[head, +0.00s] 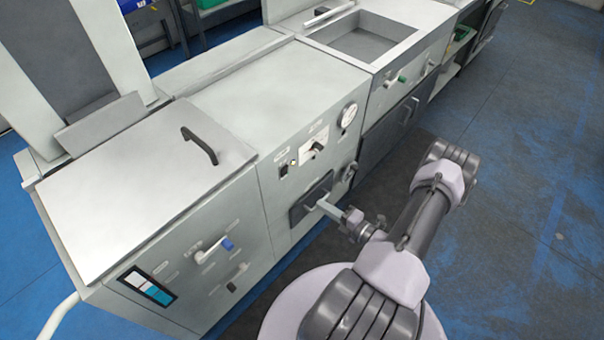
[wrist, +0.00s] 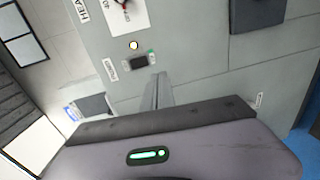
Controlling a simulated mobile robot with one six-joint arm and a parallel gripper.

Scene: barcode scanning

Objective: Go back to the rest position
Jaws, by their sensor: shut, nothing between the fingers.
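My gripper (head: 322,205) is in front of the grey machine's front face, close to a dark square panel low on it. Its fingers look together and hold nothing. In the wrist view the closed fingers (wrist: 160,88) point at the machine front. My arm reaches from the lower right of the head view, bent at the elbow. Whether the fingertips touch the panel cannot be told.
A sink (head: 365,45) is farther back. Blue floor (head: 510,200) is open at the right.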

